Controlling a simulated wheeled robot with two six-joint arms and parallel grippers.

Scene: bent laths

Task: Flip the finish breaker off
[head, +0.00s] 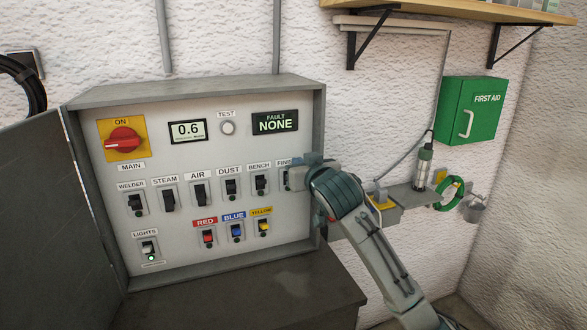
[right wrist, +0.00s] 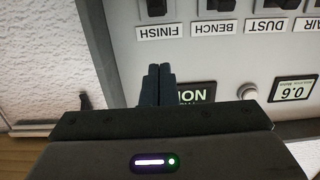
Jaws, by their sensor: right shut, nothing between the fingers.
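The finish breaker (head: 287,179) is at the right end of the upper breaker row on the grey panel. My right gripper (head: 296,174) is in front of it and hides its right part and some of its label. In the right wrist view, which is upside down, the FINISH label (right wrist: 157,31) shows, with the dark finish breaker (right wrist: 155,7) cut off by the top edge. The shut, empty fingers of my right gripper (right wrist: 159,69) point toward the label. Whether they touch the panel I cannot tell. The finish lever's position is unclear. My left gripper is not in view.
The bench breaker (head: 260,183) is just left of the finish breaker. A red main switch (head: 124,139) reads ON, and the fault display (head: 275,123) reads NONE. The cabinet door (head: 62,215) stands open at left. A small shelf (head: 410,197) with tools is at right.

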